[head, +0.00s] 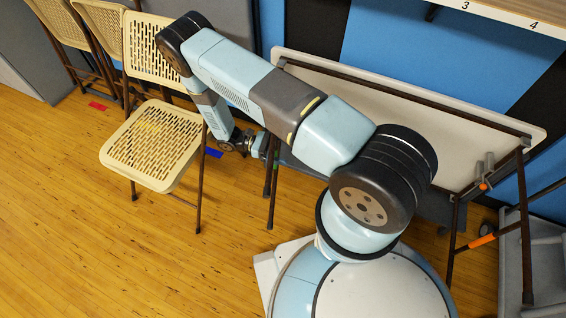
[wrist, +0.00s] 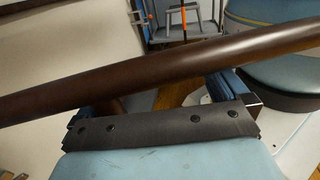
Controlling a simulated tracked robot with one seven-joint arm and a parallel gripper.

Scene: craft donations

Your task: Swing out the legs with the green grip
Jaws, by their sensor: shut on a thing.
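A folding table (head: 400,112) rests on its long edge against the wall, its pale underside facing out. The pair of dark brown legs at its left end (head: 272,205) stands out from the underside. A small bit of green (head: 275,158) shows on them, partly hidden by my arm. My gripper (head: 264,146) is at these legs, mostly hidden behind my arm in the head view. In the wrist view a brown leg tube (wrist: 150,74) crosses the frame between the fingers of my gripper (wrist: 165,104), which is shut on it. No green shows there.
The right-hand legs (head: 523,225) carry an orange grip (head: 482,241). A tan folding chair (head: 155,145) stands open to the left, with more chairs behind it. A grey cart (head: 540,255) is at the right. The wooden floor (head: 100,250) at front left is clear.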

